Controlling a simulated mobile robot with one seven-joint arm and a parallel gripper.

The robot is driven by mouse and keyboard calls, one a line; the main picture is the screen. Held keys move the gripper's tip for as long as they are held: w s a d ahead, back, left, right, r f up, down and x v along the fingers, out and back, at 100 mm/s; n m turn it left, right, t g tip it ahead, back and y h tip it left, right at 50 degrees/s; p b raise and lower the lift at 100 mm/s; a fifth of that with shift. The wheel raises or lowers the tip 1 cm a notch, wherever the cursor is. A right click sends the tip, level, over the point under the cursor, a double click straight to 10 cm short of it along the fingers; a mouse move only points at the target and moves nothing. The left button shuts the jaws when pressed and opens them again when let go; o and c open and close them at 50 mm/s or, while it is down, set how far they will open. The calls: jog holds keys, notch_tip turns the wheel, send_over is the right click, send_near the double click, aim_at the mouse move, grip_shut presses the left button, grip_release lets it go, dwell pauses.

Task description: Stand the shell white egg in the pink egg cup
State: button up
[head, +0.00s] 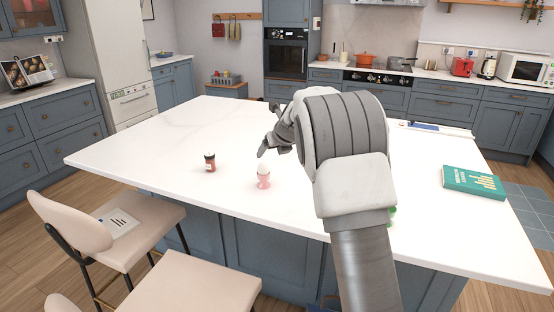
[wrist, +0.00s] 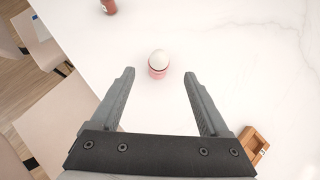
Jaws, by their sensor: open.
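The shell white egg (head: 263,168) stands upright in the pink egg cup (head: 263,182) on the white island top. In the wrist view the egg (wrist: 159,58) shows from above, with the pink cup (wrist: 158,73) around and below it. My gripper (wrist: 160,75) is open and empty, its two fingers apart on either side of the line to the egg. The egg and cup lie just beyond the fingertips, and nothing touches them. In the head view my gripper (head: 266,146) is near the egg, above and behind it, partly hidden by my arm.
A small dark-lidded jar (head: 210,162) stands left of the cup. A teal book (head: 473,182) lies at the right of the island (head: 140,155). A wooden item (wrist: 253,142) sits right of my gripper in the wrist view. Chairs (head: 125,225) stand along the near left edge.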

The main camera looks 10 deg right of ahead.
jog(key=s+a+r+n+g, duration=0.1)
jog(key=s+r+n, duration=0.4)
jog(key=s, duration=0.4)
jog(key=s+a+r+n, duration=0.1)
jog(key=s+r+n, duration=0.1)
jog(key=s+n, duration=0.55)
jog(key=s+a+r+n+g, duration=0.1)
jog(key=s+r+n, duration=0.35)
jog(key=s, duration=0.45)
jog(key=s+f+n+h, duration=0.1)
jog(key=s+f+n, duration=0.2)
jog(key=s+n, duration=0.5)
jog(key=s+d+f+n+g, duration=0.1)
jog(key=s+f+n, duration=0.3)
jog(key=s+n, duration=0.4)
jog(key=s, duration=0.7)
jog(key=shift+s+d+n+h, duration=0.2)
jog(key=shift+s+n+h, duration=0.15)
jog(key=shift+n+h, duration=0.05)
notch_tip(320, 180, up, 4)
jog(key=p, duration=0.4)
